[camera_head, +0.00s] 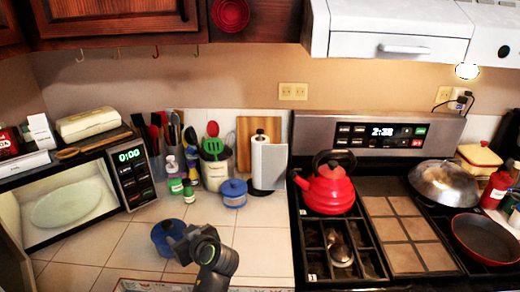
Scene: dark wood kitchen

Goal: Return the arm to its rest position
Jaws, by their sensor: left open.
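My left gripper (180,243) is low in the head view, over the tiled counter (260,251). Its arm comes up from the bottom edge, and its jaws are open. A small dark blue pot (160,232) stands right at the gripper, partly hidden behind it. I cannot tell whether the fingers touch the pot. My right gripper is out of view.
The microwave (126,178) at left shows a plate (66,204) inside. A blue lidded pot (234,193), utensil crocks and a paper towel holder (268,164) stand behind. The stove at right holds a red kettle (328,190). Counter right of the gripper is clear.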

